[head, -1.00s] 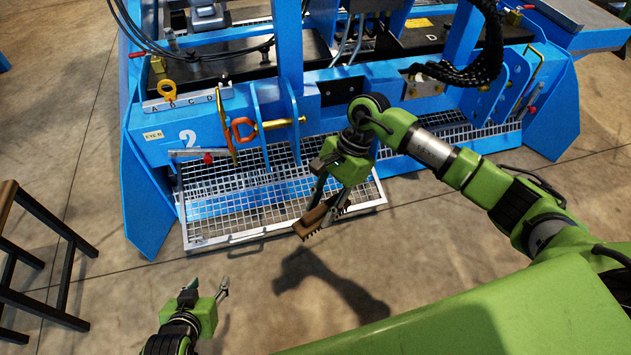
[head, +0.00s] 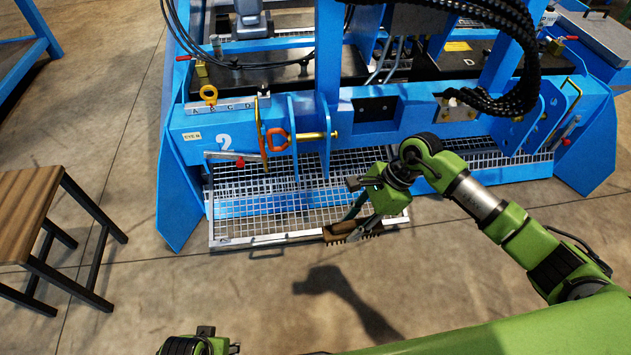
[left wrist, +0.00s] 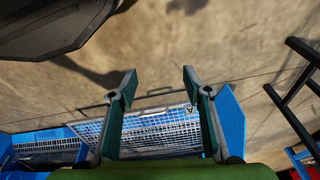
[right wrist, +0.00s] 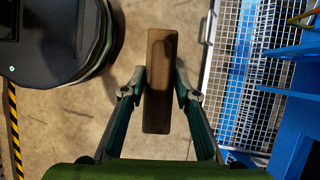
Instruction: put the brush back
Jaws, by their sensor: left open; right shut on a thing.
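The brush is a brown wooden block with dark bristles. My right gripper (head: 353,222) is shut on the brush (head: 338,229) and holds it by the front edge of a wire mesh tray (head: 232,240) in the head view; I cannot tell the gap between them. In the right wrist view the brush (right wrist: 160,60) stands lengthwise between the two fingertips (right wrist: 160,88), with the tray to its right. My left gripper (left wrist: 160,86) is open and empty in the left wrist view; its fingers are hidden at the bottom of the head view.
A blue machine frame (head: 180,185) marked 2 stands behind and around the tray. An orange handle and a yellow rod (head: 310,136) stick out above the tray. A wooden stool (head: 25,205) stands at left. The floor (head: 230,295) in front is clear.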

